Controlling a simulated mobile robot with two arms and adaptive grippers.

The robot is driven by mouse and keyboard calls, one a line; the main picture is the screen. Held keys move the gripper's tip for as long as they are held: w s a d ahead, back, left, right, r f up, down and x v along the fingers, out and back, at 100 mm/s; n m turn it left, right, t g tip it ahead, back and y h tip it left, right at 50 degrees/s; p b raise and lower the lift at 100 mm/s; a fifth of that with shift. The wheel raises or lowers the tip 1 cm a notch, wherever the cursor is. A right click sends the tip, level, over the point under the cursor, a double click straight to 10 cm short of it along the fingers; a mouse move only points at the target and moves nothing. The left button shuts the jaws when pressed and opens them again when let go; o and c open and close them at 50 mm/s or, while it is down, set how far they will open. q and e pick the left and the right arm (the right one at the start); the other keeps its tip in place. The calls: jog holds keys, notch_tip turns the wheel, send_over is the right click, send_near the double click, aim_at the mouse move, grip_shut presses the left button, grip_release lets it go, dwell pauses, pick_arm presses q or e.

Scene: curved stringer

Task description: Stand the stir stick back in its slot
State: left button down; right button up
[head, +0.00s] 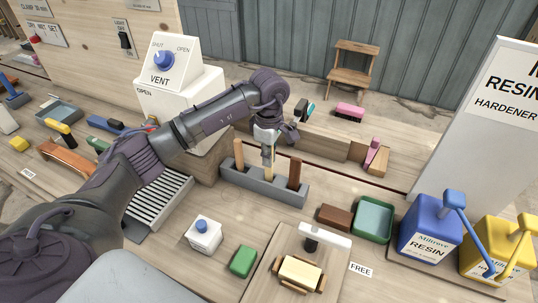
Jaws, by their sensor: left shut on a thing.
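A grey slotted rack (233,177) stands on the bench near the middle of the head view. My left gripper (268,140) is above its middle, pointing down and shut on a thin, light wooden stir stick (267,158). The stick is upright, and its lower end meets the middle of the rack; I cannot tell whether it is inside the slot or just over it. The gripper hides the stick's upper part. A tan wooden piece (239,154) stands at the rack's left end and a dark brown one (294,173) at its right. My right gripper is not in view.
A white VENT box (172,85) stands behind my left arm. A white button box (203,236), green block (243,261), brown block (335,216) and green tray (374,220) lie in front. Blue and yellow pump containers (425,235) stand at right.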

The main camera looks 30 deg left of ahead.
pick_arm(q)
jog(key=shift+f+b, duration=0.6)
jog(key=shift+f, duration=0.1)
dwell(0.4)
jog(key=shift+f+b, duration=0.7)
jog(key=shift+f, duration=0.15)
jog(key=c, duration=0.6)
grip_release()
jog(key=shift+r+p, duration=2.45)
jog(key=shift+r, duration=2.1)
jog(key=shift+s+f, duration=0.1)
